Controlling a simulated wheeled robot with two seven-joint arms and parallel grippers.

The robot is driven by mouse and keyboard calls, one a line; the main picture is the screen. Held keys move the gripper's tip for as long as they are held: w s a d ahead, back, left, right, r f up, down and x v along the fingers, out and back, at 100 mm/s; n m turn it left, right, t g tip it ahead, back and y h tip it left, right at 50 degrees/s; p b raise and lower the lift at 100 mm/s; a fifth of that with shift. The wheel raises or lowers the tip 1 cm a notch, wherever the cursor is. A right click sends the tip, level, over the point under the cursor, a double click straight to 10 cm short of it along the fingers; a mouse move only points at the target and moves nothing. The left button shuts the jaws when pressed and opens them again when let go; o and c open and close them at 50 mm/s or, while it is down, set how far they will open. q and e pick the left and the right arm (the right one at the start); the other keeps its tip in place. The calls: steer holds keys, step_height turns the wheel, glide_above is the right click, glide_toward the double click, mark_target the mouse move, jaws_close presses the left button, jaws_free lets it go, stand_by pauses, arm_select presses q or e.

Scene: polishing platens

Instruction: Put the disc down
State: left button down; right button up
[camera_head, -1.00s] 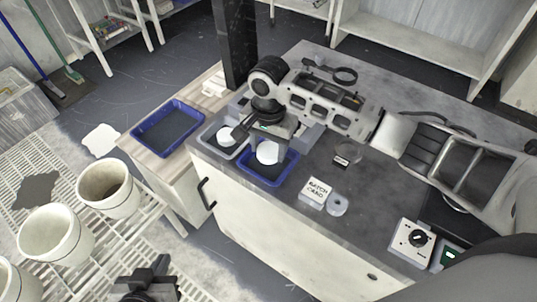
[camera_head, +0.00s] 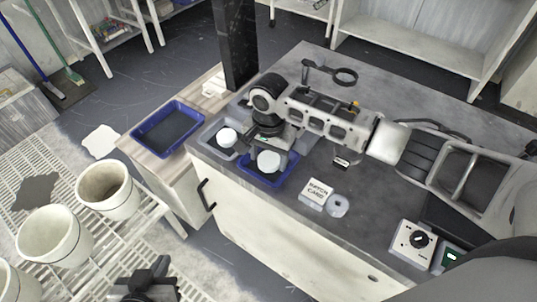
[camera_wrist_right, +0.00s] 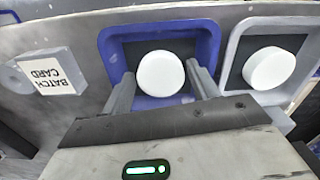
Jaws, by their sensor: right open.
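A white disc (camera_head: 268,161) lies in the small blue tray (camera_head: 250,179) on the grey counter. It also shows in the right wrist view (camera_wrist_right: 161,73), between the two fingers of my right gripper (camera_wrist_right: 160,88). The fingers are open, with gaps to the disc on both sides. In the head view my right gripper (camera_head: 282,148) is at the blue tray, its fingers partly hidden. A second white disc (camera_head: 227,138) lies in the grey tray (camera_head: 212,128) beside it. My left gripper (camera_head: 147,281) is at the bottom edge, away from the counter; its jaws are unclear.
A batch card block (camera_head: 316,192) and a clear ring (camera_head: 338,205) sit near the counter's front. A control box with a knob (camera_head: 413,241) is at right. A larger blue tray (camera_head: 168,128) stands on the wooden side surface. White pots (camera_head: 104,190) stand at left.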

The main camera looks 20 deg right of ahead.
mark_target(269, 159)
step_height(269, 159, up, 12)
steer(key=p, duration=0.1)
steer(key=shift+r, duration=0.15)
stand_by(0.6)
